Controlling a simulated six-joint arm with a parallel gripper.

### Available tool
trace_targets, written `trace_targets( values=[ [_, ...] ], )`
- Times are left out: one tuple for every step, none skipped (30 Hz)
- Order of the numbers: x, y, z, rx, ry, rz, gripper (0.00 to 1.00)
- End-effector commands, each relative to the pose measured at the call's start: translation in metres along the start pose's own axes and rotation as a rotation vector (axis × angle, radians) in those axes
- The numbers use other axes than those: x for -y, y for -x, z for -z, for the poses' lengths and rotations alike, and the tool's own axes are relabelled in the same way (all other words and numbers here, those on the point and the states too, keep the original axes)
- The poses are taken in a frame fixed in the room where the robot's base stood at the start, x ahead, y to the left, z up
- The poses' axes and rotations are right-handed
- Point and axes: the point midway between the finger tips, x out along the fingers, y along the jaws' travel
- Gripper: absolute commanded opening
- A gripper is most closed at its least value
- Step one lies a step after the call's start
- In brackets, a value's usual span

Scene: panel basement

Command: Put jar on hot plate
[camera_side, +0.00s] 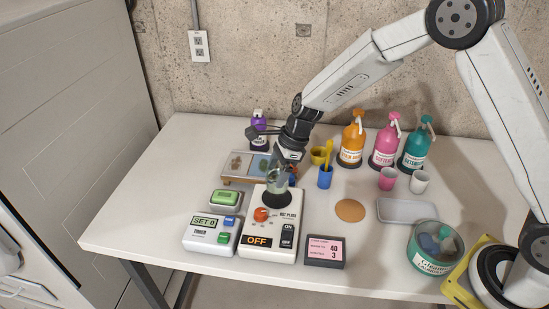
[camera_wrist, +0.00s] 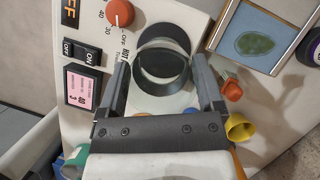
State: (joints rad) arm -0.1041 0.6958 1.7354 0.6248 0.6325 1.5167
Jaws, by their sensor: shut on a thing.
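The jar (camera_side: 277,180) is a small clear glass vessel, held between the fingers of my gripper (camera_side: 283,168). In the wrist view the jar (camera_wrist: 160,72) shows as a dark-rimmed ring between the two fingers of my gripper (camera_wrist: 161,80). The hot plate (camera_side: 259,244) is a white box with a black round heating disc (camera_side: 277,198), an orange-red knob and a display reading OFF. The jar overlaps the back of the disc in the side view. I cannot tell whether its base touches the disc. The hot plate (camera_wrist: 92,48) also shows in the wrist view.
A timer reading SET 0 (camera_side: 205,234) and a green-topped device (camera_side: 225,199) stand left of the hot plate. A pink-screen display (camera_side: 325,252) is at its right. A blue cup (camera_side: 325,179) and several pump bottles (camera_side: 384,148) stand behind. A cork disc (camera_side: 350,210) lies right.

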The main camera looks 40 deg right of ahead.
Motion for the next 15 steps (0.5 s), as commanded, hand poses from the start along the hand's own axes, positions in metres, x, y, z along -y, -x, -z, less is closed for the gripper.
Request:
trace_targets(
  values=[
    [0.001, -0.004, 0.001, 0.000, 0.000, 0.000, 0.12],
    [0.001, -0.007, 0.002, 0.000, 0.000, 0.000, 0.12],
    [0.001, -0.012, 0.004, 0.000, 0.000, -0.001, 0.12],
    [0.001, -0.015, 0.005, 0.001, -0.001, -0.002, 0.12],
    [0.001, -0.018, 0.006, 0.001, -0.001, -0.001, 0.12],
    [0.001, -0.021, 0.008, 0.000, 0.000, -0.001, 0.12],
    [0.001, -0.024, 0.009, 0.000, 0.000, -0.001, 0.12],
    [0.001, -0.025, 0.010, 0.000, 0.000, 0.000, 0.12],
    [0.001, -0.027, 0.010, 0.001, 0.000, 0.001, 0.12],
    [0.001, -0.028, 0.011, 0.001, 0.000, 0.001, 0.12],
    [0.001, -0.028, 0.011, 0.001, 0.000, 0.001, 0.12],
    [0.001, -0.029, 0.011, 0.001, 0.000, 0.001, 0.12],
    [0.001, -0.029, 0.011, 0.001, 0.000, 0.001, 0.12],
    [0.001, -0.029, 0.011, 0.001, 0.000, 0.002, 0.12],
    [0.001, -0.029, 0.011, 0.001, 0.000, 0.002, 0.12]
  ],
)
